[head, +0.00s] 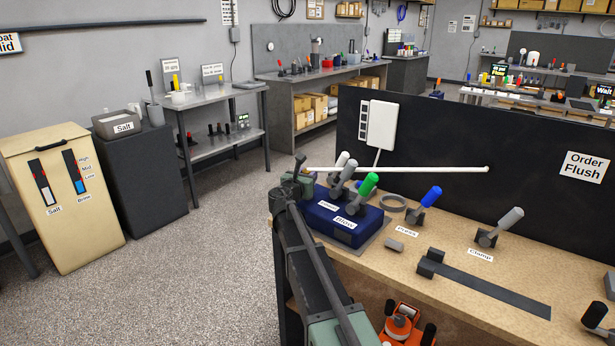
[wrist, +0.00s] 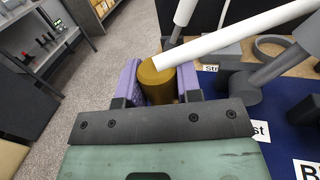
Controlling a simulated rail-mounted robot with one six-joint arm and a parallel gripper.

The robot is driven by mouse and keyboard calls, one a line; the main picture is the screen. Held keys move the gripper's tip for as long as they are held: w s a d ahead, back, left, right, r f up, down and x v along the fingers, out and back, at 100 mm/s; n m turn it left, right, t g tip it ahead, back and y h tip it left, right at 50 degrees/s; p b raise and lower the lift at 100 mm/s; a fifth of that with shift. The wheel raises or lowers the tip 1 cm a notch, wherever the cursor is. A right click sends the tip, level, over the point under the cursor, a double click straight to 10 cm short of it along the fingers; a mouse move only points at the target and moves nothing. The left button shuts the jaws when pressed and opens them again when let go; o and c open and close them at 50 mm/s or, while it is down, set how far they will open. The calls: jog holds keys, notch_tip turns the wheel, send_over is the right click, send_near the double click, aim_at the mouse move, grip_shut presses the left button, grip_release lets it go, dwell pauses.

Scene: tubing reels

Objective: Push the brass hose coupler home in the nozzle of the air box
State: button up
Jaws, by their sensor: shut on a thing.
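My gripper (wrist: 158,88) is shut on the brass coupler (wrist: 157,75), a short upright cylinder between the purple fingers in the wrist view. In the head view my gripper (head: 299,182) is at the left end of the dark blue box (head: 335,222), which I take for the air box. The blue box also shows at the right of the wrist view (wrist: 220,82). A long white tube (head: 400,169) runs from the gripper to the right; in the wrist view it (wrist: 230,38) meets the coupler's top. I cannot make out the nozzle or whether the coupler touches it.
Grey and green levers (head: 363,193) stand on the blue box. On the bench (head: 450,240) are a grey ring (head: 393,203), a blue-handled lever (head: 427,203), a clamp lever (head: 500,228) and a dark strip (head: 490,287). A black panel (head: 520,150) rises behind. Open floor lies left.

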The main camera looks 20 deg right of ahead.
jog(key=shift+f+b, duration=0.85)
jog(key=shift+f, duration=0.1)
jog(key=o, duration=1)
jog(key=shift+o, duration=0.2)
jog(key=v, duration=1)
jog(key=shift+s+a, duration=0.25)
jog(key=shift+s, duration=0.05)
